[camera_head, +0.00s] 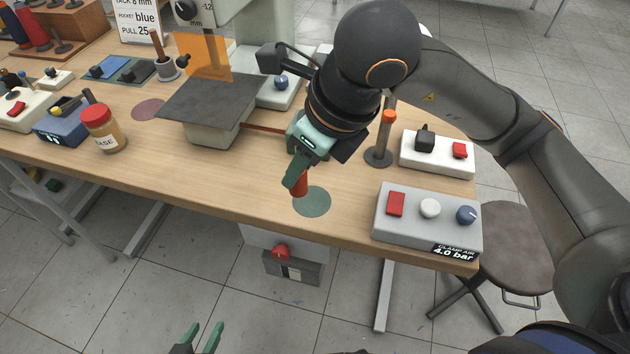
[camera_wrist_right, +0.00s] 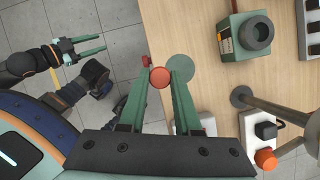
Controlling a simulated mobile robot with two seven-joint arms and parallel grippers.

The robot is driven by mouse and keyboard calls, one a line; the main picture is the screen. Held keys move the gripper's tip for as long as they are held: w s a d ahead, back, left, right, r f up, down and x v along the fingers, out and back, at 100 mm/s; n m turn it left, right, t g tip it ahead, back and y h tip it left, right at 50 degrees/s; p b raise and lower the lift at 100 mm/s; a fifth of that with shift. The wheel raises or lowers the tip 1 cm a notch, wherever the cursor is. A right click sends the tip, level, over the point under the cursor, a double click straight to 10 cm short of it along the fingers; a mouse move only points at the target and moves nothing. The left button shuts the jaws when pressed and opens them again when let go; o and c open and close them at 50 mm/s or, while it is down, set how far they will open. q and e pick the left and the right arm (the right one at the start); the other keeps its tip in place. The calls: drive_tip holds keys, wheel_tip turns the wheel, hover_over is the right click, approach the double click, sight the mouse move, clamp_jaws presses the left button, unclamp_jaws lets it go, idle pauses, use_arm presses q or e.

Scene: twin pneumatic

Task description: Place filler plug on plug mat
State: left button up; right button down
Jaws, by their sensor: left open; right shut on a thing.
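The filler plug, a red cylinder (camera_head: 301,187), is between the fingers of my right gripper (camera_head: 297,176). The gripper is shut on it. In the right wrist view the plug's round red end (camera_wrist_right: 160,78) shows between the two green fingers. A flat round green mat (camera_head: 314,204), seemingly the plug mat, lies near the table's front edge. The plug overlaps the mat's left edge in the head view; I cannot tell whether it touches. The mat also shows in the right wrist view (camera_wrist_right: 181,66). My left gripper (camera_head: 203,338) is open and empty, in front of the table.
A grey control box (camera_head: 418,226) stands right of the mat. A stand with an orange tip (camera_head: 380,154) and a white switch box (camera_head: 437,158) are behind it. A dark plate on a block (camera_head: 212,104), a pinkish round mat (camera_head: 148,109) and a jar (camera_head: 103,132) are left.

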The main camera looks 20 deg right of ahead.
drive_tip(key=w+d+f, duration=0.1)
drive_tip(key=f, duration=0.1)
drive_tip(key=w+d+f, duration=0.1)
drive_tip(key=f, duration=0.1)
drive_tip(key=w+d+f+b, duration=0.1)
drive_tip(key=shift+w+d+f, duration=0.1)
drive_tip(key=shift+w+f, duration=0.3)
wheel_tip(320, 180, down, 3)
drive_tip(key=shift+w+d+f+b, duration=0.1)
drive_tip(key=shift+w+f+b, duration=0.05)
drive_tip(key=shift+b, duration=0.15)
use_arm(q)
drive_tip(key=shift+s+a+f, duration=0.15)
drive_tip(key=shift+f, duration=0.25)
drive_tip(key=shift+s+a+f, duration=0.1)
drive_tip(key=shift+f, duration=0.3)
use_arm(e)
drive_tip(key=shift+f, duration=0.15)
drive_tip(key=c, duration=0.6)
unclamp_jaws()
use_arm(q)
drive_tip(key=shift+w+r+t, duration=0.4)
drive_tip(key=shift+w+r, duration=0.25)
drive_tip(key=shift+w, duration=0.05)
drive_tip(key=shift+s, duration=0.1)
